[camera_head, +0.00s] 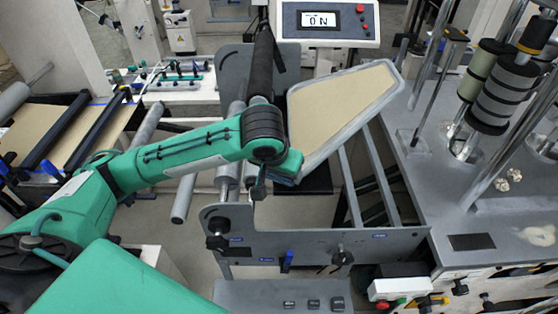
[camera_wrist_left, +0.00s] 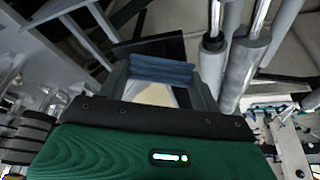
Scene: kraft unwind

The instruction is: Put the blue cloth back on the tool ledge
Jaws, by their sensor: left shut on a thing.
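My left gripper (camera_head: 284,175) is over the middle of the machine, partly hidden by its own wrist in the head view. In the left wrist view the blue cloth (camera_wrist_left: 160,68) is folded and lies across between the two dark fingertips, and the gripper is shut on it. In the head view only a small blue edge shows under the green gripper body. A grey ledge (camera_head: 258,292) with several small dark blocks is at the bottom centre, below and apart from the gripper; I cannot tell whether it is the tool ledge. My right gripper is not in view.
A tilted grey-rimmed panel with a tan face (camera_head: 345,112) stands just right of the gripper. Metal rollers (camera_head: 186,196) lie left of the gripper. A grey table (camera_head: 440,160) with upright posts and rolls is at right.

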